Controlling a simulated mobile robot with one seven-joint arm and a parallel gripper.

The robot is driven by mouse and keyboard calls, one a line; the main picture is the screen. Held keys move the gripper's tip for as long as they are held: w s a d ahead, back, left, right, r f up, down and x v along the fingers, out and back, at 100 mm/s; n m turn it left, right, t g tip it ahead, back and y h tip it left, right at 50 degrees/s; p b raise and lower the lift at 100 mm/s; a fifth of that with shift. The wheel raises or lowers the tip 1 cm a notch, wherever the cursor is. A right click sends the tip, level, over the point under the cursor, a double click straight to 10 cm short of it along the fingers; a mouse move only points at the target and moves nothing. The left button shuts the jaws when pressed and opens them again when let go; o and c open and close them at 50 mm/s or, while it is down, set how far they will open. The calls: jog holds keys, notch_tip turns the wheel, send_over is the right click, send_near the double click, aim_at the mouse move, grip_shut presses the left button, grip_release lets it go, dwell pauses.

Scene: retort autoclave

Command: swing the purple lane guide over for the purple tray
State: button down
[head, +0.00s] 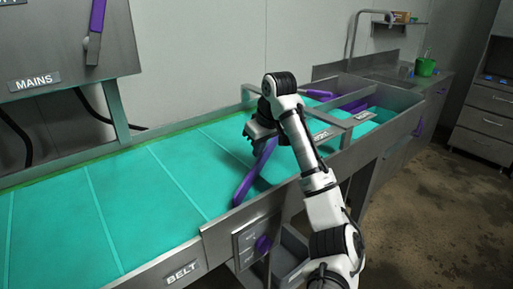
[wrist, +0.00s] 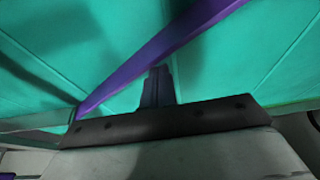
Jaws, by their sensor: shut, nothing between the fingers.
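The purple lane guide (head: 254,176) is a long bar lying at a slant over the teal belt, one end near the belt's front rail. My gripper (head: 257,148) is low over the belt at the guide's far part and covers some of it. In the wrist view the guide (wrist: 165,48) runs diagonally just beyond the fingers of my gripper (wrist: 157,72). The fingers are together and empty, close beside the guide; I cannot tell whether they touch it. I cannot make out a purple tray on the belt.
The belt (head: 130,205) is clear to the left. Beyond my arm, metal dividers (head: 352,122) split the belt's end, with more purple bars (head: 319,95) there. A purple knob (head: 264,244) sits on the front panel. A MAINS box (head: 45,50) with a purple lever (head: 96,30) hangs at left.

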jog(key=shift+s+d+f, duration=0.1)
jog(key=shift+d+f, duration=0.05)
jog(key=shift+d, duration=0.25)
